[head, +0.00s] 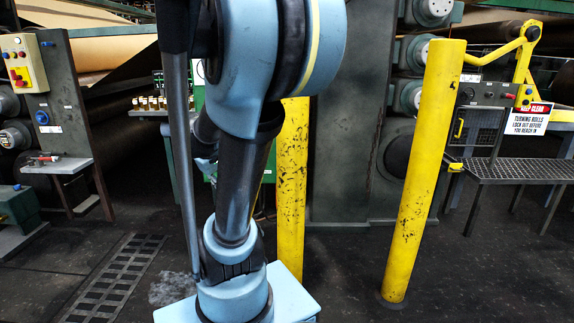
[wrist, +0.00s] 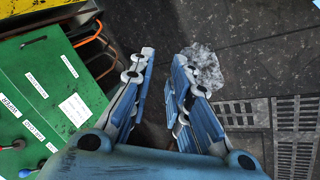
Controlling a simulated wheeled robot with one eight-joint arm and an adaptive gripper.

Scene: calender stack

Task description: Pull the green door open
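A green cabinet face (wrist: 68,78) with white labels fills the left of the wrist view. In the head view, only slivers of the green cabinet (head: 198,84) show behind my arm. My gripper is hidden there.
A scratched yellow post (head: 291,190) stands close behind my arm, and another yellow post (head: 425,170) stands to the right. A floor grate (head: 115,277) and a pale crumpled patch (wrist: 203,68) lie on the floor. A mesh bench (head: 515,170) is at right.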

